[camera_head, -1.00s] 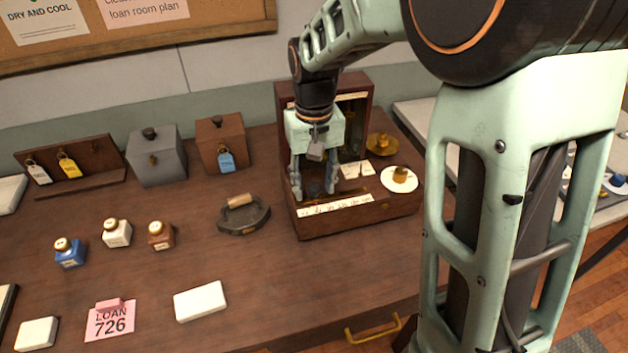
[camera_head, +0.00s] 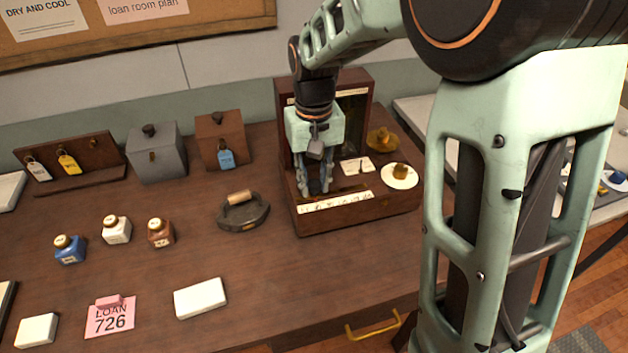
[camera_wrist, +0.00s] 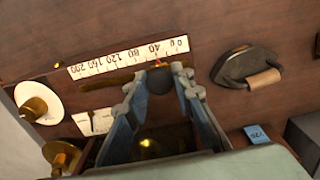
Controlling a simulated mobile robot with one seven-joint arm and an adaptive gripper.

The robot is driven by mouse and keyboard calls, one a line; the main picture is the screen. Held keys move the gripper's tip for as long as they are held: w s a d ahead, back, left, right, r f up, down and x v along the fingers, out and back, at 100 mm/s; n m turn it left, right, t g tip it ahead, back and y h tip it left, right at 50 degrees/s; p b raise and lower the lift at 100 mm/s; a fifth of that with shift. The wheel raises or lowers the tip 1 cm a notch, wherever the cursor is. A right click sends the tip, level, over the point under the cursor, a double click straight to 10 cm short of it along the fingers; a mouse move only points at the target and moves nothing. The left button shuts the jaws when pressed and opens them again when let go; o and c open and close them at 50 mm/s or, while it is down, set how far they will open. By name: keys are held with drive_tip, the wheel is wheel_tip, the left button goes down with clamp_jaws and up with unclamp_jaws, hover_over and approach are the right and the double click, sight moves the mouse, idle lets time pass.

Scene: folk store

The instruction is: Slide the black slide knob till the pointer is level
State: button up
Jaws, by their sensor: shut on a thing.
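The black slide knob (camera_wrist: 160,80) sits between my fingertips in the wrist view, just off the printed scale strip (camera_wrist: 128,57), near its 40 mark. My gripper (camera_head: 315,188) points down into the open wooden balance box (camera_head: 345,220) and is shut on the knob; it also shows in the wrist view (camera_wrist: 166,72). In the head view my fingers hide the knob. The scale strip (camera_head: 335,202) runs along the box front.
A brass piece stands on a white round pan (camera_head: 399,184), with a brass pan (camera_head: 383,143) behind it. The box's raised lid (camera_head: 355,103) stands behind my gripper. A flat iron (camera_head: 243,214) lies left of the box.

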drive_tip(key=shift+d, duration=0.2)
drive_tip(key=shift+w+d, duration=0.2)
drive_tip(key=shift+d, duration=0.4)
drive_tip(key=shift+w+d, duration=0.15)
drive_tip(key=shift+d, duration=0.45)
drive_tip(key=o, duration=0.9)
drive_tip(key=shift+r, duration=0.1)
wheel_tip(320, 180, up, 7)
drive_tip(key=p, duration=0.5)
drive_tip(key=shift+p, duration=0.3)
